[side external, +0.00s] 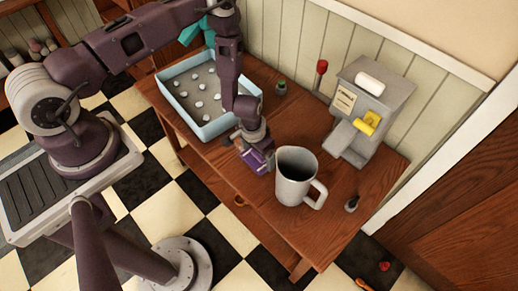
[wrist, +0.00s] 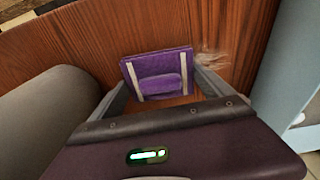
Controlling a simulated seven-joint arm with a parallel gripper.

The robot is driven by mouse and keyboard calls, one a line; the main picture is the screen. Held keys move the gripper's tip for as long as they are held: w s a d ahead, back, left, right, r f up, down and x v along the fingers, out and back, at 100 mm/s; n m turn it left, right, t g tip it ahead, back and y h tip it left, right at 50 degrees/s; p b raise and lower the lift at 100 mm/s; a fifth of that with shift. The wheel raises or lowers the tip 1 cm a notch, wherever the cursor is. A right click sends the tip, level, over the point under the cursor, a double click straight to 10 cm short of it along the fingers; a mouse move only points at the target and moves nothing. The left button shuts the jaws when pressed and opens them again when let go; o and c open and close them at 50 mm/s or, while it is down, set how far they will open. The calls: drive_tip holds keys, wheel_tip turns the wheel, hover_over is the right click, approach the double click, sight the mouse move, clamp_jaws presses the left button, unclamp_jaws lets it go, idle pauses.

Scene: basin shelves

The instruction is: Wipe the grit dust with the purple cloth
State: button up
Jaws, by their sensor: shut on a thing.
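The purple cloth (wrist: 158,72) is a flat pad with a raised middle grip, held between the two fingers of my gripper (wrist: 160,92). In the side external view the cloth (side external: 259,162) is under my gripper (side external: 252,150), at or just above the wooden table (side external: 225,167). I cannot tell if it touches the wood. A pale, scratchy patch of grit dust (wrist: 207,60) lies on the wood just right of the cloth in the wrist view. In the side external view my arm and gripper appear to hide this patch.
A large grey mug (side external: 294,178) stands close to the right of my gripper. A light blue basin (side external: 190,130) with pale round pieces is at the left. A grey dispenser (side external: 365,110) with a yellow part stands at the back right. A small green-topped bottle (side external: 281,88) is near the wall.

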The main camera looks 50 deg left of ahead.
drive_tip(key=shift+s, duration=0.85)
drive_tip(key=shift+s+r, duration=0.2)
drive_tip(key=shift+r, duration=0.35)
drive_tip(key=shift+s+r, duration=0.15)
drive_tip(key=shift+r, duration=3.25)
drive_tip(key=a+r, duration=0.4)
drive_tip(key=r, duration=0.7)
drive_tip(key=a+r, duration=0.4)
drive_tip(key=r, duration=0.8)
drive_tip(key=shift+w+a, duration=0.2)
drive_tip(key=shift+w, duration=0.25)
drive_tip(key=shift+f, duration=0.1)
